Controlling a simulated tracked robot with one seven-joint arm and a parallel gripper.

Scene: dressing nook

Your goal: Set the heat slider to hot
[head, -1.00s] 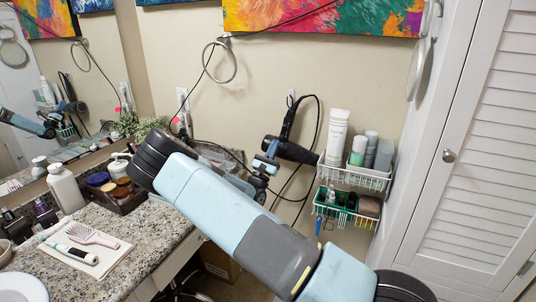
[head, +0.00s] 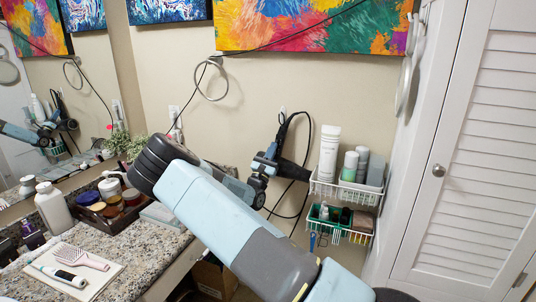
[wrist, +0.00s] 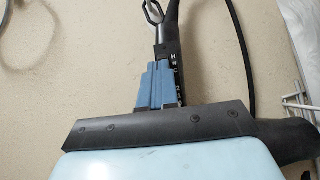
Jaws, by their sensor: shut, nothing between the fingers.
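The black hair dryer (head: 296,170) hangs on the wall by its upright handle, which also shows in the wrist view (wrist: 172,25). White markings H, W, C and 2, 1, 0 run down the handle in the wrist view. The slider knobs are too small or covered to tell their settings. My gripper (head: 273,150) is in front of the handle. In the wrist view its blue fingers (wrist: 156,84) are together with nothing between them, just left of the markings. Whether they touch the handle or a slider I cannot tell. My gripper body hides part of the dryer below.
A white wire rack (head: 345,190) with bottles hangs close to the right of the dryer. A metal towel ring (head: 211,80) is on the wall to the left. The granite counter (head: 115,265) holds toiletries at lower left. A black cord hangs beside the dryer.

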